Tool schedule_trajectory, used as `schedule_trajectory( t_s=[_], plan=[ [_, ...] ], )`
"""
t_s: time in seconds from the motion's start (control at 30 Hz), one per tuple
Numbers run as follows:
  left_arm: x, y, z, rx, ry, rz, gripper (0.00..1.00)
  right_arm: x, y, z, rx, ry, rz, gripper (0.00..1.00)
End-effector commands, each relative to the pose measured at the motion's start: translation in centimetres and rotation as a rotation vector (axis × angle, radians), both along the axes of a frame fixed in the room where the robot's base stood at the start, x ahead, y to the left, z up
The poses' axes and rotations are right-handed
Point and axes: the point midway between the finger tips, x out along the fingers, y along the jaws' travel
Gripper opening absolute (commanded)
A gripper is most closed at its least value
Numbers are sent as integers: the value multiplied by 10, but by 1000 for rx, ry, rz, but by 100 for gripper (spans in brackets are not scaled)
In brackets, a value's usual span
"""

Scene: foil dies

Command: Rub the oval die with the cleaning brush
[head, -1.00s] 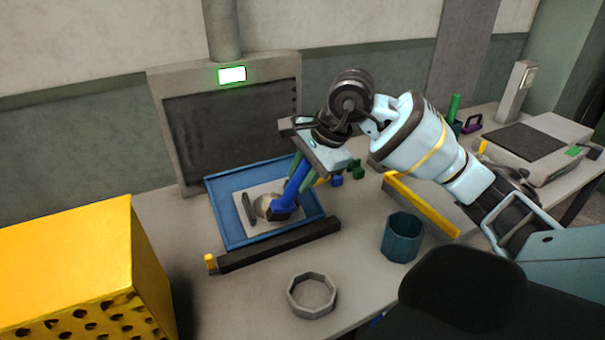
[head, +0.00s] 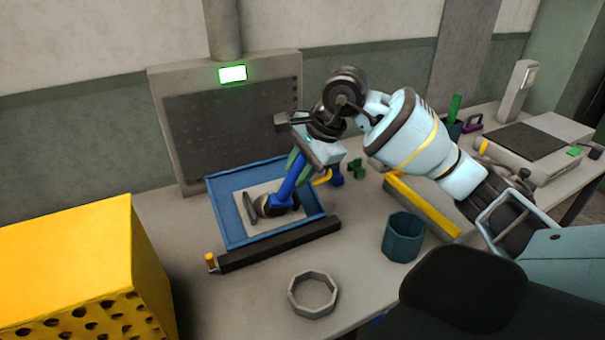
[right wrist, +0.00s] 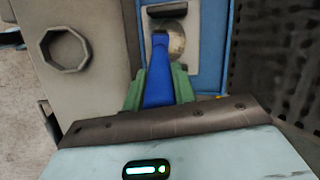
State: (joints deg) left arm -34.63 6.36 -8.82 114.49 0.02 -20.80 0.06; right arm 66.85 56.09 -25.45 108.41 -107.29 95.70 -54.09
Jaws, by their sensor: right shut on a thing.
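The oval die (right wrist: 177,42) is a pale, rounded piece on the light pad inside the blue tray; in the head view the brush mostly covers it. The cleaning brush has a blue handle (head: 287,187), also in the right wrist view (right wrist: 158,86). My right gripper (head: 297,167) is shut on the handle, its green fingers on either side of it in the right wrist view (right wrist: 158,88). The brush slants down to the left, its lower end over the die; I cannot tell whether the bristles touch. My left gripper is not in view.
The blue tray (head: 222,213) has a dark bar (head: 280,245) along its front and a dark upright panel behind. A dark strip (head: 249,207) stands beside the die. A grey ring (head: 313,311), teal cup (head: 403,238) and yellow perforated box (head: 65,260) stand around it.

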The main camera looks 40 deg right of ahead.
Motion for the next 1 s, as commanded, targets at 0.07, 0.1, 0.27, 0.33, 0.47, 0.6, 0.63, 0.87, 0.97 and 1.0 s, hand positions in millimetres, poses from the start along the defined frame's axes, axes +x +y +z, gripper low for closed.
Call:
schedule_trajectory(
  t_s=[0.07,0.1,0.27,0.33,0.47,0.6,0.63,0.87,0.97,1.0],
  plan=[
    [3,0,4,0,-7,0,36,6,-1,6,0,-4,-1,3],
    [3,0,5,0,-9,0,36,8,-2,8,0,-4,-1,3],
    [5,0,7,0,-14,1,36,16,-4,12,0,-3,-1,3],
    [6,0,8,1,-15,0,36,17,-4,12,0,-2,0,3],
    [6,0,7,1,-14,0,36,18,-4,12,-1,-1,0,3],
    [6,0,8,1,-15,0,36,21,-5,14,0,-2,0,3],
    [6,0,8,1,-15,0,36,23,-6,15,0,-3,-2,3],
    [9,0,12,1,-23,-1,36,38,-9,24,1,-3,-1,3],
    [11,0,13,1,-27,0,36,45,-11,27,1,-3,0,3],
    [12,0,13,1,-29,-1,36,47,-11,28,1,-2,0,3]
  ],
)
